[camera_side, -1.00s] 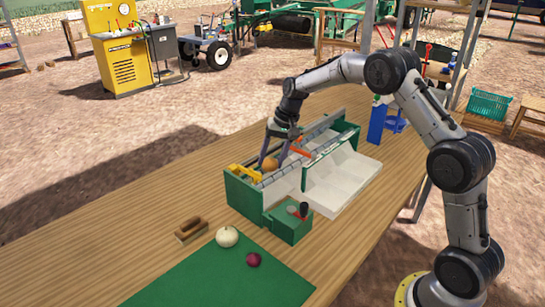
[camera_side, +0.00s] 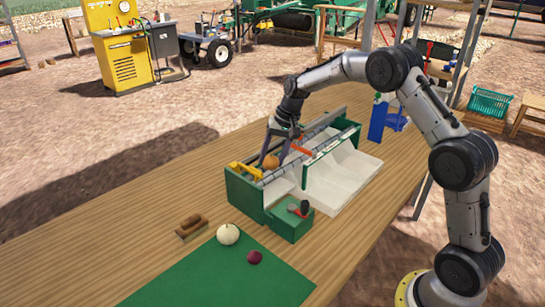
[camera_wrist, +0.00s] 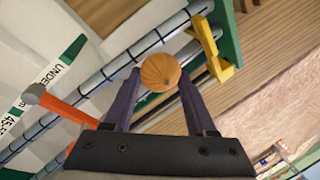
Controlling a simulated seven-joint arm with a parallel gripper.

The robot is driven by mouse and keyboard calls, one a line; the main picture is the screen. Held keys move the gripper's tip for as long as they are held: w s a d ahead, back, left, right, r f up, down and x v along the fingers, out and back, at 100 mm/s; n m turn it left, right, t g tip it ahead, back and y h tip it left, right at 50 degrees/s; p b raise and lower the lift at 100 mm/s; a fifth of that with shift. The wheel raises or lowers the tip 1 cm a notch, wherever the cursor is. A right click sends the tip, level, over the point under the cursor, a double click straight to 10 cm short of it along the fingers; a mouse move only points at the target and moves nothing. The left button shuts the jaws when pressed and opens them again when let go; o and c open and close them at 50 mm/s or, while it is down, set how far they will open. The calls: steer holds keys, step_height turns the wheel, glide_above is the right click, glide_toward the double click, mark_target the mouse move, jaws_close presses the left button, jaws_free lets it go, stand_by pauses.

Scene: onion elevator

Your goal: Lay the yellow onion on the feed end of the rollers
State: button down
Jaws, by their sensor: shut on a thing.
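The yellow onion (camera_side: 271,162) is between the fingertips of my gripper (camera_side: 272,160), above the rollers (camera_side: 316,130) near the end with the yellow bracket (camera_side: 243,170). In the wrist view the onion (camera_wrist: 160,72) sits between the two dark fingers of my gripper (camera_wrist: 160,78), which are shut on it. The rollers (camera_wrist: 117,69) run diagonally beneath it, and the yellow bracket (camera_wrist: 217,57) is just to its right. I cannot tell whether the onion touches the rollers.
An orange bar (camera_side: 301,150) crosses the machine close to my gripper; it also shows in the wrist view (camera_wrist: 57,106). White chutes (camera_side: 345,175) lie on the machine's right. A white onion (camera_side: 228,234), a red onion (camera_side: 254,257) and a brush (camera_side: 191,227) lie at the front.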

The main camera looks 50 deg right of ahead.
steer(key=shift+c, duration=0.6)
jaws_free()
steer(key=shift+s+a+f+g, duration=0.1)
steer(key=shift+s+f+g, duration=0.1)
steer(key=shift+s+f, duration=0.3)
steer(key=shift+s+a+f+g, duration=0.1)
steer(key=shift+s+f+g, duration=0.15)
steer(key=shift+f, duration=0.4)
steer(key=s+a+r+n+t, duration=0.1)
steer(key=s+a+r, duration=0.1)
steer(key=r, duration=0.8)
steer(key=s+a+r+t, duration=0.1)
steer(key=s+r+t, duration=0.1)
steer(key=r, duration=0.8)
steer(key=s+a+r+n, duration=0.2)
steer(key=s+a+r, duration=0.3)
steer(key=s, duration=0.5)
steer(key=s+a+n+t+h, duration=0.1)
steer(key=s+n+t, duration=0.1)
steer(key=s, duration=1)
steer(key=s+d+f+n+g+h, duration=0.1)
steer(key=s+f+n, duration=0.2)
steer(key=s+f, duration=0.6)
steer(key=shift+s, duration=0.3)
